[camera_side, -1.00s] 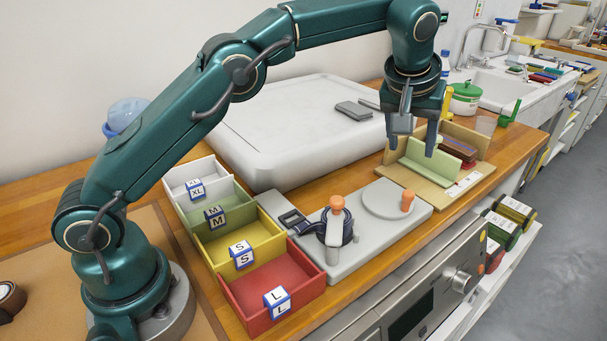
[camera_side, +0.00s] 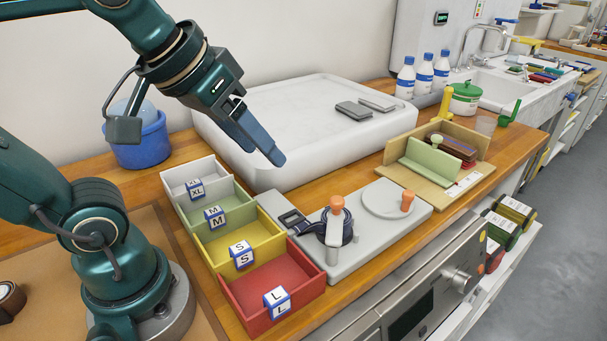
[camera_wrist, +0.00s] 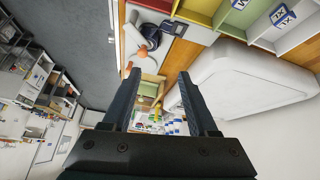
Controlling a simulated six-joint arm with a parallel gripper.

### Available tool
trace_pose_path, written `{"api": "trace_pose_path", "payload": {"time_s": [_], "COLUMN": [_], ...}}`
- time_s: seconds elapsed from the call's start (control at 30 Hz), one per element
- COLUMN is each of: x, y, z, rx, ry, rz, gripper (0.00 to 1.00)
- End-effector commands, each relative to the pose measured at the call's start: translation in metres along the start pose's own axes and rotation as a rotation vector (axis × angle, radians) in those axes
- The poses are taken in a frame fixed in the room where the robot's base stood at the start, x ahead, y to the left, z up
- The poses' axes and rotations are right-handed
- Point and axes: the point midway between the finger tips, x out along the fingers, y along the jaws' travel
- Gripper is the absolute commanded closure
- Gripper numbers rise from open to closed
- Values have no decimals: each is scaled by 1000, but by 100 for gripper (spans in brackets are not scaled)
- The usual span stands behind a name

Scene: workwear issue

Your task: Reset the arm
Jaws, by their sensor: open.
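My gripper (camera_side: 262,145) hangs in the air at the upper left of the side view, in front of the white slab-like block (camera_side: 225,128) and above the labelled bins. It is tilted, with its fingers pointing down to the right. In the wrist view my gripper (camera_wrist: 158,95) shows two dark fingers standing apart with nothing held between them. My arm is folded back toward its base at the left.
Bins in white, green, yellow and red (camera_side: 245,298) stand by my base. A grey fixture (camera_side: 372,240) with orange knobs and a wooden stand (camera_side: 480,175) lie to the right. A blue bucket (camera_side: 140,150) and several bottles (camera_side: 423,75) stand behind.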

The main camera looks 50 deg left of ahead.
Motion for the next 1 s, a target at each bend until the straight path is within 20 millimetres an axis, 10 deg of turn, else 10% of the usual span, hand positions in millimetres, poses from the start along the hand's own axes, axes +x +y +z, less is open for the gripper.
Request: {"api": "trace_pose_path", "payload": {"time_s": [0.3,1.0], "x": [30,25], "y": [-5,-3], "z": [69,58], "rx": [149,167], "ry": [-94,-62], "rz": [26,29], "gripper": [41,48]}}
